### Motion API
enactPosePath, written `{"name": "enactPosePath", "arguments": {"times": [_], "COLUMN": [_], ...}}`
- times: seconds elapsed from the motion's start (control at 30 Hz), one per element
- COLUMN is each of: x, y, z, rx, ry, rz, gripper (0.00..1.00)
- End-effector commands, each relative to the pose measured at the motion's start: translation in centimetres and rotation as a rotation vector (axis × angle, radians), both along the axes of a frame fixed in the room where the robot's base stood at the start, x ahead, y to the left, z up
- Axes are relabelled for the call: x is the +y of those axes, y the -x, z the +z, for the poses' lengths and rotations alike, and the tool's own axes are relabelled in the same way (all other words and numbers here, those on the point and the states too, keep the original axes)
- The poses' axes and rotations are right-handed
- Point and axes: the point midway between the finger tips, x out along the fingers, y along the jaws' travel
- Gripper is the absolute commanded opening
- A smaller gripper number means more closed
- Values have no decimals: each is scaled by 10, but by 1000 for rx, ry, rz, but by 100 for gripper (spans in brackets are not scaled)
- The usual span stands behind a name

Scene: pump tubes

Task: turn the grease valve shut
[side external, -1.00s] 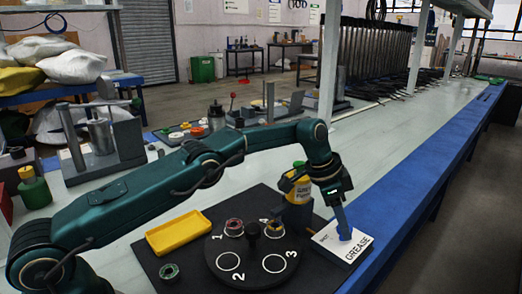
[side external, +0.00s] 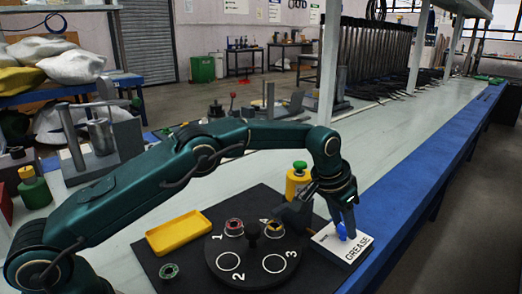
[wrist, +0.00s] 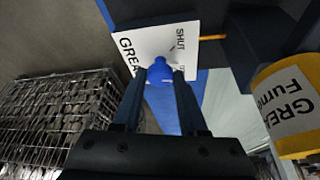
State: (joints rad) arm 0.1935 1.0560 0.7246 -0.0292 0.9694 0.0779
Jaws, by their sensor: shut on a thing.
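The grease valve's blue handle (side external: 342,231) sits on a white plate (side external: 358,249) lettered GREASE, at the right edge of the black mat. In the wrist view, the blue handle (wrist: 158,72) is between my fingertips, and the plate (wrist: 150,42) shows the words SHUT and GREASE, the latter partly hidden. My gripper (side external: 346,226) points down and is shut on the handle; it also shows in the wrist view (wrist: 160,86). A small dark mark lies beside the word SHUT. The fingers hide part of the handle, and I cannot tell its exact angle.
A yellow grease container (side external: 297,183) with a green cap stands close behind my gripper. A dark round plate (side external: 255,265) with numbered circles lies left of the valve. The blue bench edge (side external: 400,215) is clear.

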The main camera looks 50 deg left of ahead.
Motion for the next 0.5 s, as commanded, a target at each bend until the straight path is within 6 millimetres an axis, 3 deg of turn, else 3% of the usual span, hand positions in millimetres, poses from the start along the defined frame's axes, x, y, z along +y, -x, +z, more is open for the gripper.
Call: {"name": "enactPosePath", "arguments": {"times": [0.5], "x": [-3], "y": [0], "z": [1], "rx": [-3], "ry": [1], "rz": [333], "gripper": [0]}}
